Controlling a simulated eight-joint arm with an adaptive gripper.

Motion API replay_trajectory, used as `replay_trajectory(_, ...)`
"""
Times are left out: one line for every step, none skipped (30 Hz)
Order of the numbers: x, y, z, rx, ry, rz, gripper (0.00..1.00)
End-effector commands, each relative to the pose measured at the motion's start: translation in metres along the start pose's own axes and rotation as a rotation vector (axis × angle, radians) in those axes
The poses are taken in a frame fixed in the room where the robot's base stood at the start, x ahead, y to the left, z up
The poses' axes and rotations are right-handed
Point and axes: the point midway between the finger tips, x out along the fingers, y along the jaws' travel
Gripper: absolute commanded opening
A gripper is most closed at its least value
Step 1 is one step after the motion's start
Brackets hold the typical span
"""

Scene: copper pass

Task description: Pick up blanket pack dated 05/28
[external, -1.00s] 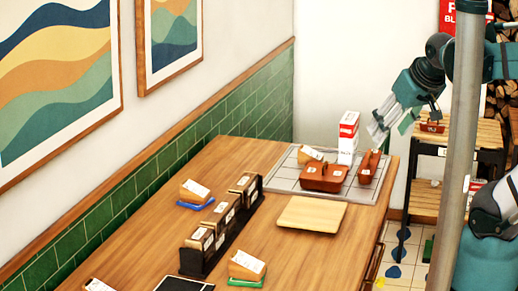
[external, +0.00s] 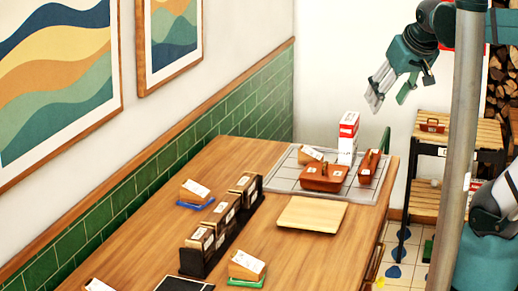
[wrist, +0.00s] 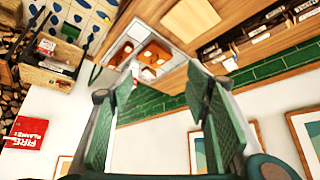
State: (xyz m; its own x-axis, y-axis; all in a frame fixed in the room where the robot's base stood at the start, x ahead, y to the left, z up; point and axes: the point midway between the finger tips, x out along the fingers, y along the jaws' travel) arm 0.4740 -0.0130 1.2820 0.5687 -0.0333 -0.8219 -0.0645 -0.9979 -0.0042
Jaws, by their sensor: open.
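No date is readable in either view, so I cannot tell which item is the blanket pack dated 05/28. Red-and-white cartons (external: 348,128) stand at the back of the grey tray (external: 288,178). A red sign with "FIRE BLANKE" lettering (wrist: 26,134) shows in the wrist view. My gripper (external: 389,96) is open and empty, raised above and to the right of the cartons in the external view. In the wrist view my gripper's fingers (wrist: 160,88) are spread apart with nothing between them.
Brown packs (external: 324,177) (external: 368,168) lie on the tray. A light wooden board (external: 311,214) lies before it. A black rack (external: 205,254) holds several labelled packs. A slatted shelf unit (external: 458,130) carries another brown pack (external: 433,125). A metal pole (external: 455,150) crosses the external view.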

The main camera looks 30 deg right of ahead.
Motion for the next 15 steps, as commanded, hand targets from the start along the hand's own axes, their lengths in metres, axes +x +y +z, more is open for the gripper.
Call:
replay_trajectory(0.0, 0.002, -0.009, 0.009, -0.002, 0.005, 0.48)
replay_trajectory(0.001, 0.003, -0.014, 0.015, -0.004, 0.009, 0.48)
replay_trajectory(0.002, 0.004, -0.021, 0.024, -0.006, 0.014, 0.48)
replay_trajectory(0.003, 0.006, -0.026, 0.032, -0.008, 0.019, 0.48)
replay_trajectory(0.004, 0.007, -0.032, 0.038, -0.01, 0.023, 0.48)
replay_trajectory(0.005, 0.009, -0.039, 0.047, -0.012, 0.03, 0.48)
replay_trajectory(0.007, 0.011, -0.045, 0.055, -0.014, 0.035, 0.48)
replay_trajectory(0.008, 0.013, -0.051, 0.063, -0.016, 0.039, 0.48)
replay_trajectory(0.01, 0.015, -0.058, 0.072, -0.018, 0.045, 0.48)
replay_trajectory(0.011, 0.016, -0.064, 0.08, -0.019, 0.05, 0.48)
replay_trajectory(0.013, 0.018, -0.069, 0.088, -0.02, 0.054, 0.48)
replay_trajectory(0.015, 0.02, -0.076, 0.097, -0.022, 0.061, 0.48)
replay_trajectory(0.017, 0.022, -0.082, 0.104, -0.023, 0.066, 0.48)
replay_trajectory(0.018, 0.023, -0.087, 0.112, -0.024, 0.071, 0.48)
replay_trajectory(0.021, 0.025, -0.095, 0.122, -0.026, 0.077, 0.48)
